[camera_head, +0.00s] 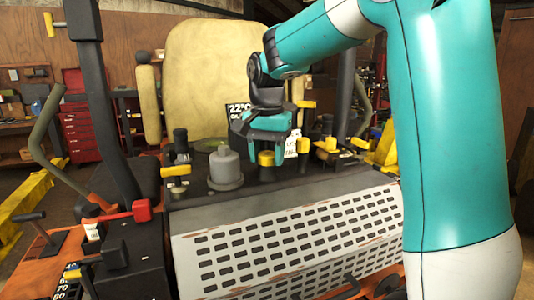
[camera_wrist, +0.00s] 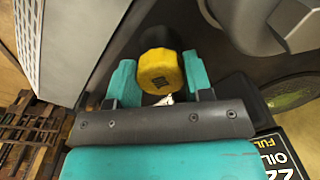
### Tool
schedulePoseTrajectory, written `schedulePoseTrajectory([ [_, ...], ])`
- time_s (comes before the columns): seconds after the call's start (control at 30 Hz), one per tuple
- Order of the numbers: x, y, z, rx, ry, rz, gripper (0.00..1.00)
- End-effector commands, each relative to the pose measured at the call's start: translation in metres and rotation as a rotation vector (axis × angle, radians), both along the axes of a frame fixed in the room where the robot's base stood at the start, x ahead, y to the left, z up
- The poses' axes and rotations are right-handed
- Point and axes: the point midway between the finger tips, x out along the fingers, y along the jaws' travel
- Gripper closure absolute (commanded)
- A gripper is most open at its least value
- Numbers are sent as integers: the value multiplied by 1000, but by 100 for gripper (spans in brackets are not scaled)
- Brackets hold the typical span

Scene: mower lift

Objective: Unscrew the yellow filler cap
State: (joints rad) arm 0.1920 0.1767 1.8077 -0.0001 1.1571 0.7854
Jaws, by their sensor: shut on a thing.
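The yellow filler cap (camera_wrist: 160,76) shows in the wrist view as a round yellow top with a dark square mark, on a black neck (camera_wrist: 159,38). My gripper (camera_wrist: 160,64) has one teal finger on each side of the cap and is shut on it. In the head view my gripper (camera_head: 264,146) points down over the mower's dark top deck, with the yellow cap (camera_head: 265,159) at its fingers. The exact finger contact is hard to see.
A grey cylindrical part (camera_head: 225,168) stands left of the cap. Other yellow-topped parts (camera_head: 303,148) and a white tag (camera_head: 292,146) are close on the right. The tall seat (camera_head: 205,75) is behind, and the perforated panel (camera_head: 290,235) slopes down in front.

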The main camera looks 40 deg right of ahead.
Motion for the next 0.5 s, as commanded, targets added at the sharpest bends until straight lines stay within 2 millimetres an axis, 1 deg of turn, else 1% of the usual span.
schedulePoseTrajectory([
  [0.07, 0, 0, 2, 1, 1, 86, 78],
  [0.2, -1, -1, 3, 1, 0, 314, 78],
  [0.3, -1, -1, 2, 1, 0, 441, 78],
  [0.4, -1, -1, 1, 1, 0, 506, 78],
  [0.5, -1, -2, 0, 0, 0, 519, 78],
])
